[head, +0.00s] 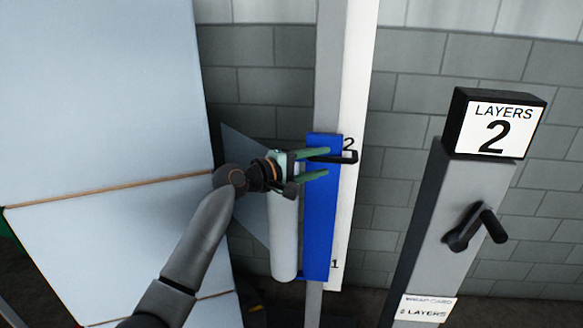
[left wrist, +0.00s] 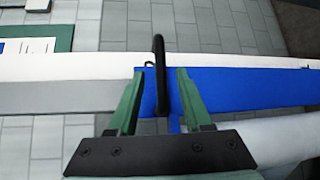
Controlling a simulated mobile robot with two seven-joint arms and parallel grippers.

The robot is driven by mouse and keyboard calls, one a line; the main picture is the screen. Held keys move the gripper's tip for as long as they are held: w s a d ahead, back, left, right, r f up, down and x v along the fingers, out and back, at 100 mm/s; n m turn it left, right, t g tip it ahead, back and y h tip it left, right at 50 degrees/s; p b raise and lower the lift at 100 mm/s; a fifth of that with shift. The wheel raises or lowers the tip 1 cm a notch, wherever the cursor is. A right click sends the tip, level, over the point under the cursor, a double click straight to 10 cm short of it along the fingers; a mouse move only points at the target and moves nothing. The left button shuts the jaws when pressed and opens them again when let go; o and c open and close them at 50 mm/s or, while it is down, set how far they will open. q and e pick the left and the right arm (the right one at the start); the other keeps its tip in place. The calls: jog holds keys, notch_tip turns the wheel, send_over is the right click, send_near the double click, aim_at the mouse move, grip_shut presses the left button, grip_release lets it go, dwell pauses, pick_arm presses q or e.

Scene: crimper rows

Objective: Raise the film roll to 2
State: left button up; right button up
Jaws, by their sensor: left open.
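The white film roll (head: 284,235) hangs upright beside a blue carriage (head: 320,225) on a tall post (head: 354,100). The carriage's top edge is about level with the mark 2 (head: 349,144); the mark 1 (head: 334,264) is near its lower end. A black handle (head: 350,157) sticks out near the carriage top. My left gripper (head: 327,164) is open there. In the left wrist view the handle (left wrist: 160,85) stands between the two green fingers, with gaps on both sides. The roll's upper end is hidden behind my gripper. My right gripper is out of view.
A grey stand (head: 460,190) at right carries a sign (head: 497,128) reading LAYERS 2 and a black crank (head: 475,227). Large pale wrapped blocks (head: 100,100) fill the left. A grey block wall (head: 430,90) is behind. Space between post and stand is clear.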

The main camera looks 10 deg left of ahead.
pick_arm(q)
jog(key=v, duration=0.8)
jog(key=shift+s, duration=0.25)
jog(key=shift+a, duration=0.1)
jog(key=s+a+f+m+y, duration=0.2)
jog(key=s+f+y, duration=0.15)
jog(key=f, duration=0.85)
jog(key=s+a+f+m+y, duration=0.15)
jog(key=s+f, duration=0.35)
jog(key=f, duration=0.7)
jog(key=s+a+f+m+g+y+p, duration=0.1)
jog(key=s+a+f+m+y, duration=0.1)
jog(key=s+f+m, duration=0.2)
jog(key=s+a+f+m+g+y+p, duration=0.1)
jog(key=s+f+m, duration=0.4)
jog(key=s, duration=1.6)
notch_tip(320, 180, down, 6)
jog(key=shift+s+a+r+y, duration=0.2)
jog(key=shift+a+y, duration=0.25)
jog(key=shift+y, duration=0.25)
